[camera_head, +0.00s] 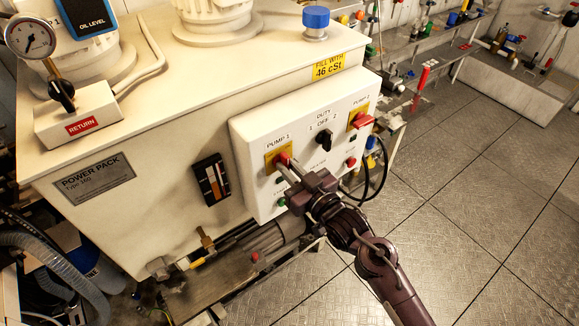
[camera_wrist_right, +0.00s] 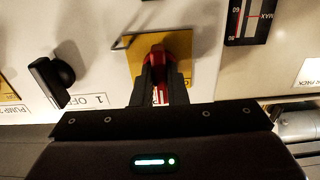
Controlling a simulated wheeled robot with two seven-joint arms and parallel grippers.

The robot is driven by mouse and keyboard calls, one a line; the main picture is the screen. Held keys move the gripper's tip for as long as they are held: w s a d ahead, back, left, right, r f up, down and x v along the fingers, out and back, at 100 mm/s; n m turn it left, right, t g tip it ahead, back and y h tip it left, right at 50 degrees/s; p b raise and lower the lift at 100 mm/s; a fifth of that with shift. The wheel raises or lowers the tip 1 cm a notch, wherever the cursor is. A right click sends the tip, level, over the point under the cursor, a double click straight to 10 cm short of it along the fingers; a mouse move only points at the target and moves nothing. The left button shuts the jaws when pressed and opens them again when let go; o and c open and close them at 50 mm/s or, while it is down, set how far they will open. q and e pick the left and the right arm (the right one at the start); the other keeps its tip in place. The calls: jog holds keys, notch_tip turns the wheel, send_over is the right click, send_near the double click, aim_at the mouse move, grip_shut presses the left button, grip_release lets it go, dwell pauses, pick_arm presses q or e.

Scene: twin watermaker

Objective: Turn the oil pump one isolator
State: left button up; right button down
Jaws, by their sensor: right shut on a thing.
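The pump 1 isolator (camera_head: 282,159) is a red handle on a yellow plate at the left of the white control panel (camera_head: 243,140). In the right wrist view the red handle (camera_wrist_right: 172,50) stands between the two dark fingers of my right gripper (camera_wrist_right: 161,88). In the head view my right gripper (camera_head: 288,168) reaches up to the handle from the lower right and is shut on it, hiding part of it. My left gripper is in neither view.
A black duty switch (camera_head: 324,139) and the red pump 2 isolator (camera_head: 361,120) sit to the right on the panel. A green button (camera_head: 282,202) is below pump 1. An oil level gauge (camera_head: 212,178) is on the tank at left. Floor at right is clear.

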jog(key=shift+f, duration=0.1)
dwell(0.3)
jog(key=c, duration=1.4)
grip_release()
jog(key=shift+c, duration=0.2)
jog(key=b+v, duration=0.3)
jog(key=v, duration=0.5)
jog(key=shift+w, duration=0.1)
